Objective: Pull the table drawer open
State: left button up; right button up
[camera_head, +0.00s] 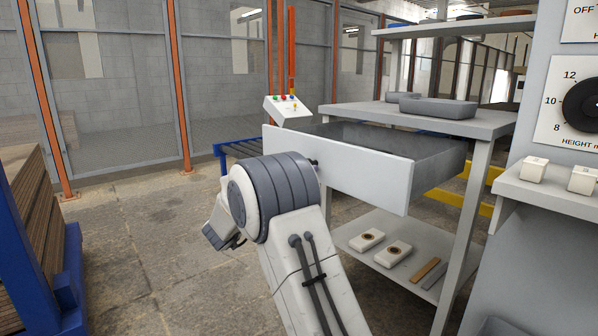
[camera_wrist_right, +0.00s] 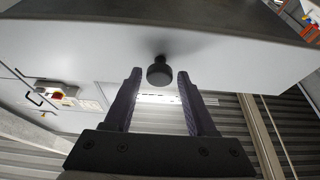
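The table drawer (camera_head: 345,165) is a pale grey box pulled well out from under the grey table top (camera_head: 430,118); its inside shows from above. In the right wrist view, the white drawer front (camera_wrist_right: 90,45) fills the upper part, with a round black knob (camera_wrist_right: 159,76) sticking out of it. My right gripper (camera_wrist_right: 159,84) is open, its two dark fingers on either side of the knob with a gap at each side. My left gripper is not in view.
Grey trays (camera_head: 438,107) stand on the table top. A lower shelf (camera_head: 355,226) holds small white boxes and bars. A machine panel with a dial (camera_head: 590,103) is at right, a blue rack with brown boards (camera_head: 68,290) at left. The floor between is clear.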

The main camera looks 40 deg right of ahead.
jog(key=shift+o, duration=0.2)
jog(key=shift+a, duration=0.1)
jog(key=p+v, duration=0.3)
jog(key=v, duration=0.7)
jog(key=shift+a+f, duration=0.1)
